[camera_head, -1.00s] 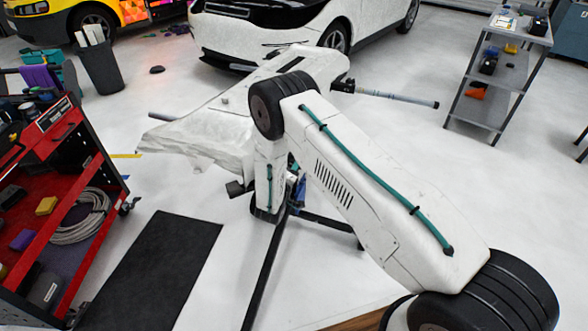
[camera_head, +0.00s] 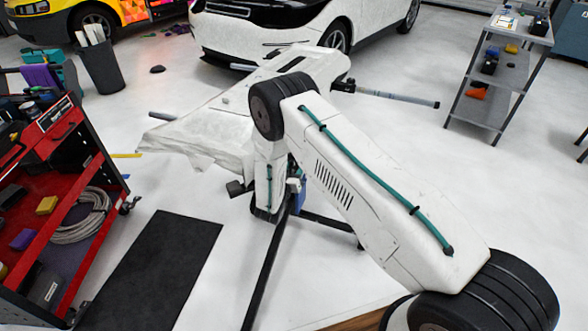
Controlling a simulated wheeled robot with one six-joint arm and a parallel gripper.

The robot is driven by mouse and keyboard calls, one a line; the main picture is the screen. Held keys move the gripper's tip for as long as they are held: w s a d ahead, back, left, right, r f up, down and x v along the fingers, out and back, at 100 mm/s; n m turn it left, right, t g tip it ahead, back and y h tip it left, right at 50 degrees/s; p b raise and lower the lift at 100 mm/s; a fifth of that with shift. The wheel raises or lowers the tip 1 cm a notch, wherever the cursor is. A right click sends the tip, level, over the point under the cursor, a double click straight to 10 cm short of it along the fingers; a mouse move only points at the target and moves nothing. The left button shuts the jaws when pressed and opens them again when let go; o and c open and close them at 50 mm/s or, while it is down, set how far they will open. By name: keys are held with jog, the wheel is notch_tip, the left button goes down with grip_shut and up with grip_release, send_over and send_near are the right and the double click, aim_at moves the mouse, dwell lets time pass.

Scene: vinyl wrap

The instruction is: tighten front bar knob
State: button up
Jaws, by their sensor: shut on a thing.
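A stand with dark legs (camera_head: 262,270) holds a white-wrapped panel (camera_head: 195,135) in the middle of the view. A grey bar (camera_head: 395,97) sticks out to the right of the panel from a dark clamp (camera_head: 345,86). A shorter grey bar end (camera_head: 162,117) shows at the left. A small dark part (camera_head: 236,188) sticks out left of my forearm; I cannot tell whether it is the knob. My arm reaches from the lower right over the stand and bends down in front of it. My gripper is hidden behind the arm, and no knob is clearly visible.
A red tool cart (camera_head: 75,150) with a coiled hose stands at the left, and a black mat (camera_head: 150,275) lies on the floor. A grey shelf cart (camera_head: 500,75) stands at the right. A white car (camera_head: 275,30) is behind. The floor right of the stand is clear.

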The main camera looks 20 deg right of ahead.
jog(key=shift+m, duration=1.1)
jog(key=o, duration=1)
jog(key=shift+a, duration=0.15)
